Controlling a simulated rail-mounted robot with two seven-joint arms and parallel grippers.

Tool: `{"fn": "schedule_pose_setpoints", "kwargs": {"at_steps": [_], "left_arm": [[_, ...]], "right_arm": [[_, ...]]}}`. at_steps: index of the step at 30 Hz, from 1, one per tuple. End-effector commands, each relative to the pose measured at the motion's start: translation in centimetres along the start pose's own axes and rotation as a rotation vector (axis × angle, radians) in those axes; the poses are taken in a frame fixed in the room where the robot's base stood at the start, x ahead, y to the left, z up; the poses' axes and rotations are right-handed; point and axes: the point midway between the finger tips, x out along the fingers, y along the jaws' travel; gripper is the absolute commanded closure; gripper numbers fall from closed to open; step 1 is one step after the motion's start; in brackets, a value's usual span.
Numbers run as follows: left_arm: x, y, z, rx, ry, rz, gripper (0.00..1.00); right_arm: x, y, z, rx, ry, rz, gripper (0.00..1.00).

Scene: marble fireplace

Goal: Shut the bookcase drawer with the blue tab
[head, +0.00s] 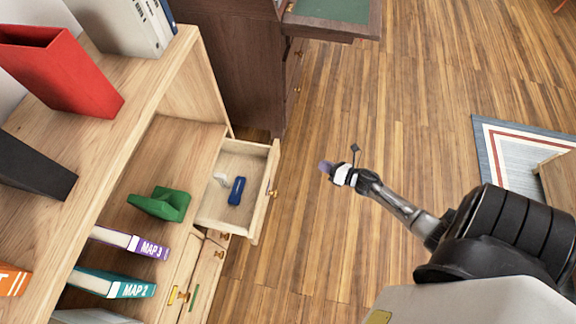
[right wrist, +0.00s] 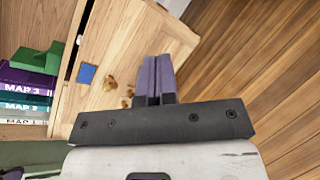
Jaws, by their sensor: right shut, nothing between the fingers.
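The bookcase drawer (head: 262,207) is pulled open in the head view, with a brass knob (head: 272,193) on its front. A dark blue object (head: 237,190) and a small pale object lie inside. In the right wrist view a blue tab (right wrist: 87,73) shows on the light wood front, with brass knobs near it. My right gripper (head: 325,167) is shut and empty, to the right of the drawer front and apart from it in the head view. Its purple-grey fingers (right wrist: 155,78) point toward the wood in the right wrist view. My left gripper is not in view.
Lower fronts carry a yellow tab (head: 172,295) and a green tab (head: 195,297). The shelves hold a green object (head: 160,204), map books (head: 132,242) and a red holder (head: 62,72). A dark cabinet (head: 240,70) stands behind the drawer. Wood floor is clear around my right gripper.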

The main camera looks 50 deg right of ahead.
Motion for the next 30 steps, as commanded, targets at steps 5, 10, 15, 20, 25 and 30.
{"fn": "schedule_pose_setpoints", "kwargs": {"at_steps": [5,10,15,20,25,30], "left_arm": [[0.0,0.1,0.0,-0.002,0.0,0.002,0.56],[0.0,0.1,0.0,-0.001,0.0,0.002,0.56],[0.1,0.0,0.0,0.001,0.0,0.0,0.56],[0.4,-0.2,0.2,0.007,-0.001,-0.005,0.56],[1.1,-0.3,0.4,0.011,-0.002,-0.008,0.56],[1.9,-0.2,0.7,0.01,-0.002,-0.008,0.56]], "right_arm": [[-0.7,4.7,-0.7,-0.38,-0.014,0.299,1.0],[-1.4,6.6,-0.8,-0.602,-0.076,0.419,1.0],[-1.3,6.7,-0.8,-0.706,-0.101,0.421,1.0],[-0.1,7.2,-0.9,-0.728,-0.107,0.421,1.0],[2.6,8.3,-1.1,-0.727,-0.108,0.421,1.0],[5.6,9.6,-1.3,-0.727,-0.108,0.421,1.0]]}}
